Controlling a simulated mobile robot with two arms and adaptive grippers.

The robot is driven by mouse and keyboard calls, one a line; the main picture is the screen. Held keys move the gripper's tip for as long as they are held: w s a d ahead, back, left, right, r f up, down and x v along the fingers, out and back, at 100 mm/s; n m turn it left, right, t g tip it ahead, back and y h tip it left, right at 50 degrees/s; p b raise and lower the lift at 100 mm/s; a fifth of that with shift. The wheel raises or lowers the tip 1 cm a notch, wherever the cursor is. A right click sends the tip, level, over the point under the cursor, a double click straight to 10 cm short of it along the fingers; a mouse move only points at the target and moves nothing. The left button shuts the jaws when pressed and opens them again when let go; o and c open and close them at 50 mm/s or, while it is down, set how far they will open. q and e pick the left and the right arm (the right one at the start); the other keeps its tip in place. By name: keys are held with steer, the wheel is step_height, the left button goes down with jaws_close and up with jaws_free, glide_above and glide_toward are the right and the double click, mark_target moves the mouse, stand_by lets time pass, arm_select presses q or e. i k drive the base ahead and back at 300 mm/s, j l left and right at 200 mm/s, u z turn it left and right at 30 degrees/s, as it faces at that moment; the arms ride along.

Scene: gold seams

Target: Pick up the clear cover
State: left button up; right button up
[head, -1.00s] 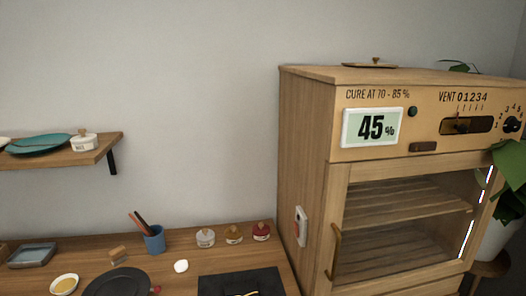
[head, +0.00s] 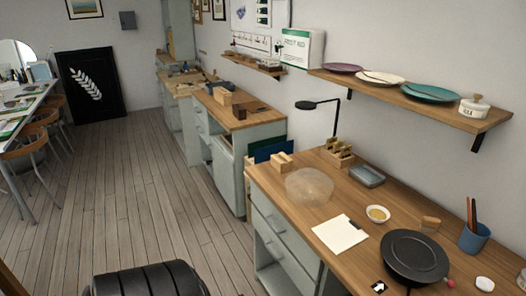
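The clear cover (head: 309,187) looks like a see-through, faintly tinted round dome. It sits on the near wooden workbench (head: 352,196), close to its left edge, behind a white sheet (head: 340,233) and in front of a small wooden block (head: 282,161). Nothing is seen touching it from above. Neither of my grippers is in the head view.
A black round wheel or plate (head: 413,257), a small bowl (head: 378,214), a grey tray (head: 367,175) and a blue cup (head: 473,238) share the bench. A black lamp (head: 335,112) rises behind. A shelf (head: 410,98) overhangs the bench. Wooden floor (head: 150,190) lies open to the left.

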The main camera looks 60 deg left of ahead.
mark_target(306, 186)
steer(key=u, duration=1.5)
steer(key=z, duration=1.8)
steer(key=u, duration=1.8)
steer(key=i+j, duration=0.1)
steer(key=j, duration=0.45)
steer(key=i+j+z, duration=0.1)
steer(key=j, duration=0.45)
